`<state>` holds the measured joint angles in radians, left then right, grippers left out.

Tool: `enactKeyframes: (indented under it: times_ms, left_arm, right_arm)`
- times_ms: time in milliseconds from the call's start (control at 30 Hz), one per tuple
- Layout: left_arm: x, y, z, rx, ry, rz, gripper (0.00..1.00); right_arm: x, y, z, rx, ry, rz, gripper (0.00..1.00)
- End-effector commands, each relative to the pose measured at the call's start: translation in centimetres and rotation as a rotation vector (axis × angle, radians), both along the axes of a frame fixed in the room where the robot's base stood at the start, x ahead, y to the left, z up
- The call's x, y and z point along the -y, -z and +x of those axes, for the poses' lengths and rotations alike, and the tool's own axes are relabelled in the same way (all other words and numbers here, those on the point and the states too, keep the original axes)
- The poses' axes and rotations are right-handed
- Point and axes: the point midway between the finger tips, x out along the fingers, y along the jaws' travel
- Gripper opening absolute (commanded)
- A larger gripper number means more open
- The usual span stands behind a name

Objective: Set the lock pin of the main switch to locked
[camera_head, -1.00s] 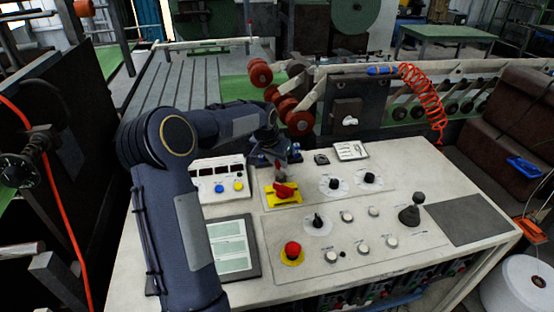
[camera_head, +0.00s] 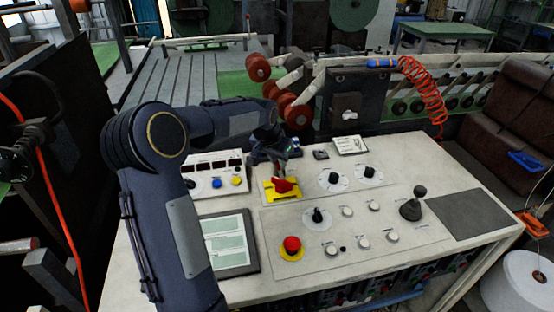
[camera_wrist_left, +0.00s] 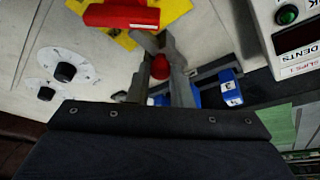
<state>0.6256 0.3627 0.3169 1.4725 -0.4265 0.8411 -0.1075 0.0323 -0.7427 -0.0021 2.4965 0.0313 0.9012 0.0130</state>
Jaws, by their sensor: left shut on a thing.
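The main switch (camera_head: 284,186) is a red handle on a yellow plate on the console; it also shows at the top of the left wrist view (camera_wrist_left: 122,16). My left gripper (camera_head: 277,168) reaches down just behind the handle. In the left wrist view its two grey fingers (camera_wrist_left: 157,44) point toward the yellow plate, on either side of a small red knob (camera_wrist_left: 160,67), which looks like the lock pin's head. The gripper is shut on this pin. The pin's lower end is hidden, so its exact setting cannot be told. My right gripper is not in view.
A blue labelled block (camera_wrist_left: 222,92) lies close beside the fingers. Dial knobs (camera_head: 333,179), a red mushroom button (camera_head: 292,244), a joystick (camera_head: 413,205) and a display box (camera_head: 214,176) stand on the console. The grey pad (camera_head: 468,216) at right is bare.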

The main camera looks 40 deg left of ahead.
Motion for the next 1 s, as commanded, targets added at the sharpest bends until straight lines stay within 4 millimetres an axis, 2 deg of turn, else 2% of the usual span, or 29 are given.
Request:
enactKeyframes:
  times_ms: [33,167,500,900,1000]
  left_arm:
    - [0.3,0.1,-0.1,-0.008,0.003,-0.006,0.23]
    - [0.3,0.1,-0.1,-0.007,0.003,-0.005,0.40]
    - [0.1,-0.2,-0.2,-0.005,0.001,-0.002,0.41]
    - [0.4,-5.8,-2.5,-0.004,0.002,-0.002,0.41]
    - [0.4,-6.7,-2.9,-0.006,0.002,-0.003,0.41]
  right_arm:
    - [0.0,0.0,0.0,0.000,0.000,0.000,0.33]
    - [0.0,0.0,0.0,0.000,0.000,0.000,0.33]
    - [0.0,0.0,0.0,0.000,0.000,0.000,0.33]
    - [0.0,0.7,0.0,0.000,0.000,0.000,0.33]
    - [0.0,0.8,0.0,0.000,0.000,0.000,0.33]
